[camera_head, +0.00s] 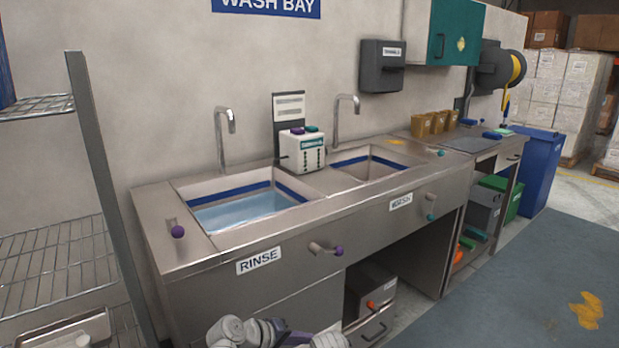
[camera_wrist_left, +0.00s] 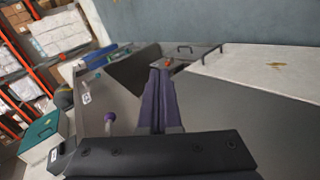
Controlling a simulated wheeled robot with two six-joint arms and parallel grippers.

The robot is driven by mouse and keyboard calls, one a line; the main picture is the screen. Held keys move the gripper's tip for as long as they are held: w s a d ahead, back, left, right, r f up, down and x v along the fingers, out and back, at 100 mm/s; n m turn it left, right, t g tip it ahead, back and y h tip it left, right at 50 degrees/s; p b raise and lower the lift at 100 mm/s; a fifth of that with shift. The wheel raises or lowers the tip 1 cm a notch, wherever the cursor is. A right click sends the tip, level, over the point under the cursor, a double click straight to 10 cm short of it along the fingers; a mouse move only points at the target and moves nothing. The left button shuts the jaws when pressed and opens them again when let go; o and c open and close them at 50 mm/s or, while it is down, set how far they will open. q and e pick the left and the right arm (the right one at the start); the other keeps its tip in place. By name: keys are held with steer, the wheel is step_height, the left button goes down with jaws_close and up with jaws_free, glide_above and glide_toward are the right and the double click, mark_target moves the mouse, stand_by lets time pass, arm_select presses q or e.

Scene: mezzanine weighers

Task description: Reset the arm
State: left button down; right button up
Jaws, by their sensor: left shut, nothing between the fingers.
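My left arm shows at the bottom edge of the head view, folded low in front of the sink counter (camera_head: 200,258). In the left wrist view the purple fingers of my left gripper (camera_wrist_left: 160,68) are together, with nothing held between them. The gripper is in front of the counter's steel face, apart from the purple-knobbed lever as far as I can see. My right gripper is not in view.
A RINSE basin (camera_head: 240,207) holds water, and a second basin (camera_head: 368,166) lies to its right. A purple-knobbed lever (camera_head: 326,249) juts from the counter front. A wire rack (camera_head: 60,265) stands left.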

arm_select(q)
steer(key=s+a+f+m+g+y, duration=0.3)
steer(key=s+a+f+y, duration=0.15)
steer(key=a, duration=0.25)
steer(key=s+a+f+m+g+y, duration=0.25)
steer(key=s+a+f+y, duration=0.2)
steer(key=a, duration=0.35)
steer(key=s+d+m+y, duration=0.1)
steer(key=s+d+m, duration=0.3)
steer(key=d, duration=0.6)
step_height(320, 180, up, 27)
steer(key=p, duration=2.6)
steer(key=shift+s+d+f+n+g, duration=0.2)
steer(key=shift+s+d+n+g, duration=0.15)
steer(key=shift+s+g, duration=0.1)
